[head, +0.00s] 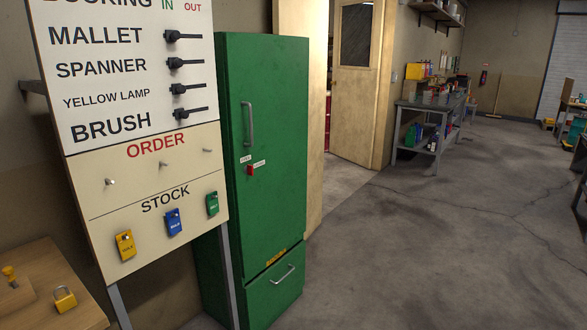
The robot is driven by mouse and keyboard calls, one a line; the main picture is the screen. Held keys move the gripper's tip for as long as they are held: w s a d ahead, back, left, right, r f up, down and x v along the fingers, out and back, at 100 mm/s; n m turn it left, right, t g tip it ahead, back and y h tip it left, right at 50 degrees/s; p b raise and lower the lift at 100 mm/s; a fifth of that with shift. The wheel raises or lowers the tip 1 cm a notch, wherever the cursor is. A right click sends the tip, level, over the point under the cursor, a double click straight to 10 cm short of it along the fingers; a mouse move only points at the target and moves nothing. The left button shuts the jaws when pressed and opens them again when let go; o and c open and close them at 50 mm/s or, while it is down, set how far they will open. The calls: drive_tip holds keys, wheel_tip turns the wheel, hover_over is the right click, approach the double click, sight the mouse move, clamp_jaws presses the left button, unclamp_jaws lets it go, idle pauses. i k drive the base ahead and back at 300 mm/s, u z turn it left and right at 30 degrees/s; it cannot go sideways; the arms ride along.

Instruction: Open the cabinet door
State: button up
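A tall green cabinet (277,175) stands left of centre in the head view. Its upper door looks shut and has a vertical grey handle (247,124) near the left edge. Below the handle is a small red latch or switch (250,170) with two little white labels beside it. A lower green drawer (273,293) with its own grey handle (283,275) is shut under a yellow label. My gripper is not in view.
A sign board (107,155) with black levers and coloured tags stands left of the cabinet, partly in front of it. A wooden table (75,305) with a yellow padlock (63,299) is at lower left. A wooden door (357,110) stands ajar behind. Concrete floor at right is clear.

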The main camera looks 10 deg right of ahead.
sight(267, 76)
drive_tip(key=u, duration=0.2)
drive_tip(key=i, duration=0.9)
drive_tip(key=u, duration=0.9)
drive_tip(key=k, duration=0.4)
drive_tip(key=u, duration=0.45)
